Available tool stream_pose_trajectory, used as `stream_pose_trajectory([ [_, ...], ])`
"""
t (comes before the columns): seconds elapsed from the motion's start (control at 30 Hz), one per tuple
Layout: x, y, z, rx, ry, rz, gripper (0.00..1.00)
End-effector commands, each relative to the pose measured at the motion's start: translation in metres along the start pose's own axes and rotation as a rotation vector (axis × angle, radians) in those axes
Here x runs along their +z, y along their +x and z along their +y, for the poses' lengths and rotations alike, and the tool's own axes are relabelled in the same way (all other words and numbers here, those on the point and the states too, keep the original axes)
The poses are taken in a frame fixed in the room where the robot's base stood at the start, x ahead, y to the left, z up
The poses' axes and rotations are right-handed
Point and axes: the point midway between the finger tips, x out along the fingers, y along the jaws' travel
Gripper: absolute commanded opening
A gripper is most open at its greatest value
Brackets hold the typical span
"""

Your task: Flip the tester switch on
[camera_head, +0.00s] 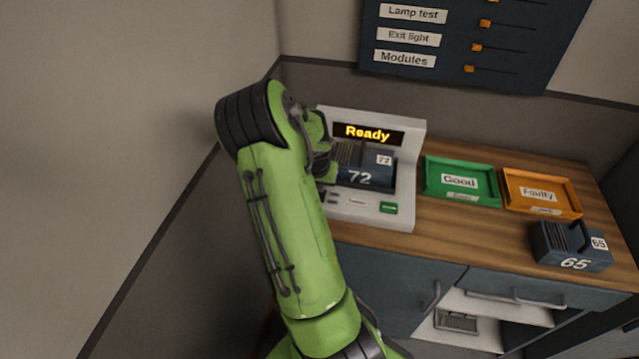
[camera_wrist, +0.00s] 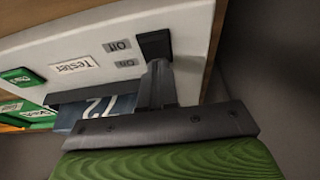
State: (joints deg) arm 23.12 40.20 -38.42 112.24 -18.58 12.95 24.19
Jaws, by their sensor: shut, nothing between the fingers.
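The tester (camera_head: 408,170) is a pale box on the wooden counter, with a lit display (camera_head: 368,133) reading "Ready". A dark module numbered 72 (camera_head: 352,177) sits in it. In the wrist view, the black tester switch (camera_wrist: 153,44) is on the pale front panel, beside two small grey labels (camera_wrist: 117,46). My gripper (camera_wrist: 158,68) is shut and empty, its fingertips right at the switch's edge. I cannot tell whether they touch it. In the head view my arm hides the switch and fingertips.
A green tray marked Good (camera_head: 432,178) and an orange tray marked Faulty (camera_head: 512,190) stand right of the tester. A module numbered 65 (camera_head: 572,250) stands at the counter's front right. A dark wall panel (camera_head: 520,50) with orange sliders hangs above.

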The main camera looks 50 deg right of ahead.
Motion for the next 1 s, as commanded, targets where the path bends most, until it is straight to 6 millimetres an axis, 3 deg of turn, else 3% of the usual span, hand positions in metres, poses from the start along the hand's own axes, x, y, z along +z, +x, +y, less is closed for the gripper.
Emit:
stream_pose_trajectory([
  [0.2, 0.017, -0.003, 0.000, 0.002, -0.002, -0.022, 0.00],
  [0.57, 0.016, -0.007, -0.001, 0.001, -0.003, -0.018, 0.00],
  [0.67, 0.010, -0.021, -0.002, 0.000, -0.003, -0.016, 0.00],
  [0.8, -0.001, -0.055, -0.005, -0.002, -0.005, -0.015, 0.00],
  [1.0, 0.000, -0.102, -0.005, -0.004, -0.006, -0.013, 0.00],
])
